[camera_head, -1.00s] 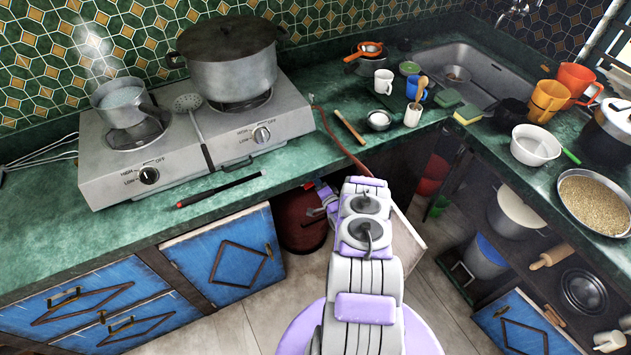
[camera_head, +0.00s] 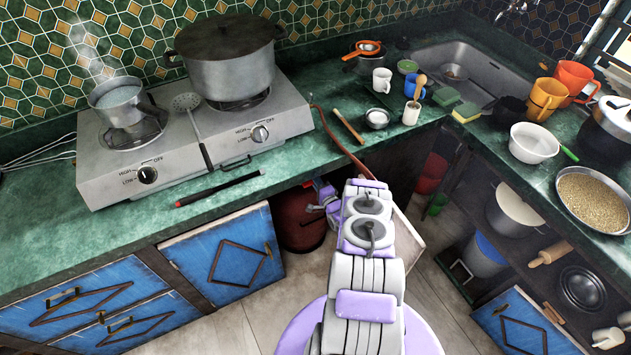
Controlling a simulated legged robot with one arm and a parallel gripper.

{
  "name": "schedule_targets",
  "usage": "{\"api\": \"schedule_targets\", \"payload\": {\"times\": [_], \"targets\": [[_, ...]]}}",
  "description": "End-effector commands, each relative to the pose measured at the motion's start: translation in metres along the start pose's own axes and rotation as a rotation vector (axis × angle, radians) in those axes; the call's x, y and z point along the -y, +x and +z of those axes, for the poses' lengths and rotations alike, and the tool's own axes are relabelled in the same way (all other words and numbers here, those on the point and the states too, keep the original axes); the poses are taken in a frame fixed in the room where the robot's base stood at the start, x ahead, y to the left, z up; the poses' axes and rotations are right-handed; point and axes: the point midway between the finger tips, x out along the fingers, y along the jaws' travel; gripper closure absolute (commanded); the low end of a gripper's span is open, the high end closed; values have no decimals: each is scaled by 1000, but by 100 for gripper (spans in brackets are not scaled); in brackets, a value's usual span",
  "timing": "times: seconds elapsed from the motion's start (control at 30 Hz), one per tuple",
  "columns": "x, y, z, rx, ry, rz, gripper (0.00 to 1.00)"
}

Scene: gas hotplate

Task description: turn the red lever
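I cannot make out the red lever clearly. A dark red gas cylinder (camera_head: 300,222) stands under the counter, partly hidden by the counter and my arm. A small reddish spot (camera_head: 308,185) shows above it, beside my gripper, too small to identify. My gripper (camera_head: 322,194), purple and grey, is at the far end of my arm, just below the counter's front edge and close to the cylinder's top. Its fingers are small and partly hidden, so I cannot tell whether they are open or touch anything.
The two-burner hotplate (camera_head: 185,150) bears a steaming small pot (camera_head: 118,97) and a large lidded pot (camera_head: 232,75). A red-brown hose (camera_head: 333,137) runs over the green counter edge. A black stick with a red end (camera_head: 217,188) lies in front.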

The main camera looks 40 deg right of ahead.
Motion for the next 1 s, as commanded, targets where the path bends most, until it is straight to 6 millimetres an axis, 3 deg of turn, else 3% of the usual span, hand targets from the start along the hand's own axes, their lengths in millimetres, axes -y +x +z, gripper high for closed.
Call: {"api": "schedule_targets", "payload": {"times": [0.13, 0.17, 0.37, 0.73, 0.87, 1.0], "targets": [[0, -1, -2, -5, -1, 1, 100], [0, -1, -2, -5, -1, 1, 80], [0, -1, -1, -3, -1, 1, 62], [0, -9, 0, -2, -2, 2, 62], [2, -29, 0, -3, 0, 0, 62], [1, -60, 0, -4, 2, 4, 62]]}}
